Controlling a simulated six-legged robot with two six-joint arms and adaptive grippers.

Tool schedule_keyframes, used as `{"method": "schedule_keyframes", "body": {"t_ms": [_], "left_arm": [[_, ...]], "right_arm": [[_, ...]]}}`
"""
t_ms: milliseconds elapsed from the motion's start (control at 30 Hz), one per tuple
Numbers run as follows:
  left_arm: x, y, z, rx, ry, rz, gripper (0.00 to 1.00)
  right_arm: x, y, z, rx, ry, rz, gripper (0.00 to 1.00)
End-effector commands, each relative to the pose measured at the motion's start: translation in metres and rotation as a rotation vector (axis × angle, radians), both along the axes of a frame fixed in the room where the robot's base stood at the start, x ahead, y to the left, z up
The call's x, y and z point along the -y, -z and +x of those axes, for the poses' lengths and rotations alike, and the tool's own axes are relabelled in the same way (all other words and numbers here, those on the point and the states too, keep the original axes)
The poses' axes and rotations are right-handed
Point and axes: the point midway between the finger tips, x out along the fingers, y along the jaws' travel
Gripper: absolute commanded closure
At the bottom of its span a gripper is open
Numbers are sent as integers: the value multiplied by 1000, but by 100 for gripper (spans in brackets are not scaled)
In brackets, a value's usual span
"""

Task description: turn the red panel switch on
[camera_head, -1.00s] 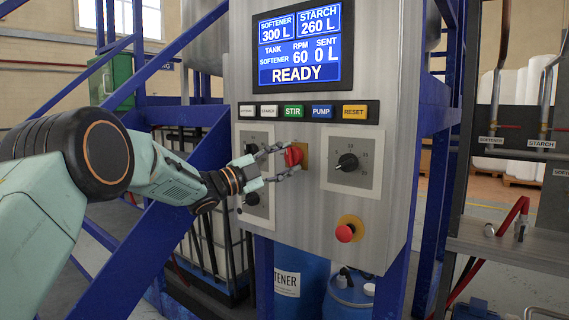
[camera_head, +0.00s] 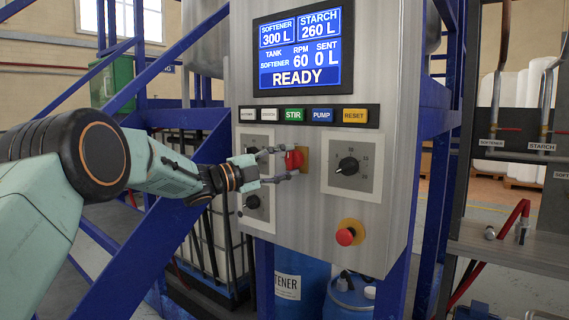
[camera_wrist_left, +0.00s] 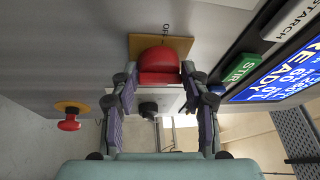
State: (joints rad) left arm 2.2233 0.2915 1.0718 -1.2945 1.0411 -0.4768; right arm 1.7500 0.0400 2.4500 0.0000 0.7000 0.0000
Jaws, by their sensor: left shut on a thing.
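The red panel switch (camera_head: 294,160) sits on a yellow plate (camera_head: 304,160) in the middle of the grey control panel, between two dials. My left gripper (camera_head: 287,162) has its two fingers around the switch, one above and one below in the head view. The gripper is shut on the switch. My right gripper is in neither view.
A black dial (camera_head: 348,165) is right of the switch; another dial plate (camera_head: 255,203) is partly behind my gripper. A red emergency button (camera_head: 345,236) is below. A row of push buttons (camera_head: 309,116) and a screen reading READY (camera_head: 300,50) are above.

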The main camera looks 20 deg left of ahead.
Motion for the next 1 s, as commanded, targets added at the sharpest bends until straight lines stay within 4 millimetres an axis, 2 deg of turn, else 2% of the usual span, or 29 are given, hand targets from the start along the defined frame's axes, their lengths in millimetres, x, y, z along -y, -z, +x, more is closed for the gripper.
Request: {"method": "schedule_keyframes", "body": {"t_ms": [33, 67, 300, 667, 867, 1000], "left_arm": [[3, 7, -1, -9, 6, 7, 86], [3, 7, -1, -9, 6, 7, 53], [2, 5, 0, -6, 4, 4, 34], [-2, 3, -2, -4, 1, 0, 34], [-20, 5, -21, -5, -1, -4, 34], [-40, 9, -42, -5, -1, -4, 34]], "right_arm": [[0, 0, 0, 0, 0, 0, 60], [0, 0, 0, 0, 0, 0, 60], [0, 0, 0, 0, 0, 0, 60], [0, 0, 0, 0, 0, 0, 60], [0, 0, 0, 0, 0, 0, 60], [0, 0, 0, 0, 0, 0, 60]]}}
